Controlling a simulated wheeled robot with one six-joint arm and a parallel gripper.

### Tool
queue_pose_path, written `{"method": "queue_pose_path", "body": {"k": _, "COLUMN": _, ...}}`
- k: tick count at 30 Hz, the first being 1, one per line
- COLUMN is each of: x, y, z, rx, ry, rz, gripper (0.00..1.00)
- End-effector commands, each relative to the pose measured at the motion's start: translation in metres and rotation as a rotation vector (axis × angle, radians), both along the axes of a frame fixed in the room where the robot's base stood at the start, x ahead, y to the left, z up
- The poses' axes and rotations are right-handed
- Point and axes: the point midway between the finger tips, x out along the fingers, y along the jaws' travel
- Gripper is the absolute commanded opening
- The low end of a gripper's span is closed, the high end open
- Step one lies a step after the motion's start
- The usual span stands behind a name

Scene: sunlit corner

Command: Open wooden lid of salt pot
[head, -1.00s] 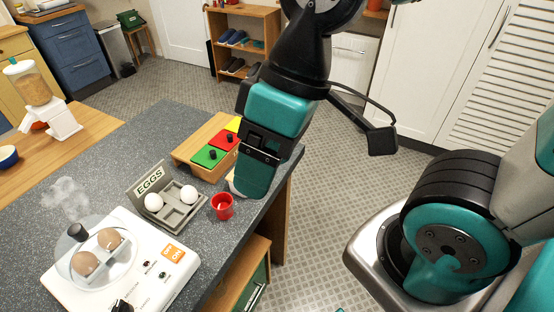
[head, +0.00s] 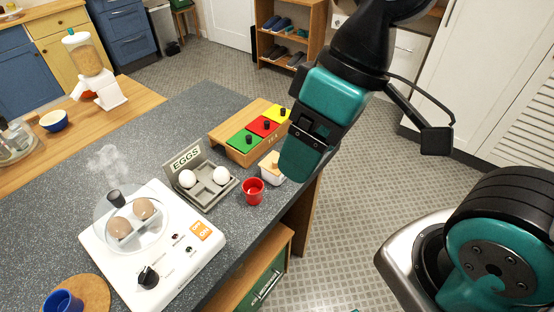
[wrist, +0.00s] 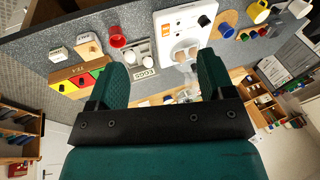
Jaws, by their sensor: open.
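A small white pot with a light wooden lid (head: 271,162) stands on the dark counter, beside the red cup, in the head view. Its lid looks closed, and my gripper partly covers it on the right. The wrist view shows the wooden-lidded pot (wrist: 88,46) at upper left, next to a similar pot with a greyish top (wrist: 60,54). My gripper (head: 297,170) points down by the counter's right edge, in front of the pot. In the wrist view its two teal fingers (wrist: 163,80) are spread, with nothing held between them.
The red cup (head: 253,191), egg tray (head: 207,190) and egg cooker (head: 150,250) with a steaming clear dome stand left of the pot. A wooden box with green, red and yellow lids (head: 240,154) stands behind it. Floor lies right of the counter edge.

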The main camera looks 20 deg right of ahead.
Motion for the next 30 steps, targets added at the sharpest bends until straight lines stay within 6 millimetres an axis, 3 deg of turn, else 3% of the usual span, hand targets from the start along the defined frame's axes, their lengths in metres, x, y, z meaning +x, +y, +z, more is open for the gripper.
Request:
{"method": "queue_pose_path", "body": {"k": 1, "x": 0.011, "y": -0.001, "z": -0.001, "rx": -0.019, "ry": 0.005, "rz": -0.013, "gripper": 0.63}}
{"method": "queue_pose_path", "body": {"k": 3, "x": 0.036, "y": -0.004, "z": -0.003, "rx": -0.062, "ry": 0.01, "rz": -0.044, "gripper": 0.47}}
{"method": "queue_pose_path", "body": {"k": 4, "x": 0.049, "y": -0.005, "z": -0.005, "rx": -0.086, "ry": 0.013, "rz": -0.062, "gripper": 0.44}}
{"method": "queue_pose_path", "body": {"k": 9, "x": 0.129, "y": -0.015, "z": -0.027, "rx": -0.245, "ry": 0.026, "rz": -0.172, "gripper": 0.44}}
{"method": "queue_pose_path", "body": {"k": 12, "x": 0.165, "y": -0.02, "z": -0.041, "rx": -0.322, "ry": 0.028, "rz": -0.229, "gripper": 0.44}}
{"method": "queue_pose_path", "body": {"k": 15, "x": 0.187, "y": -0.023, "z": -0.052, "rx": -0.374, "ry": 0.029, "rz": -0.266, "gripper": 0.44}}
{"method": "queue_pose_path", "body": {"k": 23, "x": 0.198, "y": -0.026, "z": -0.074, "rx": -0.406, "ry": 0.032, "rz": -0.288, "gripper": 0.44}}
{"method": "queue_pose_path", "body": {"k": 30, "x": 0.198, "y": -0.029, "z": -0.125, "rx": -0.406, "ry": 0.036, "rz": -0.287, "gripper": 0.44}}
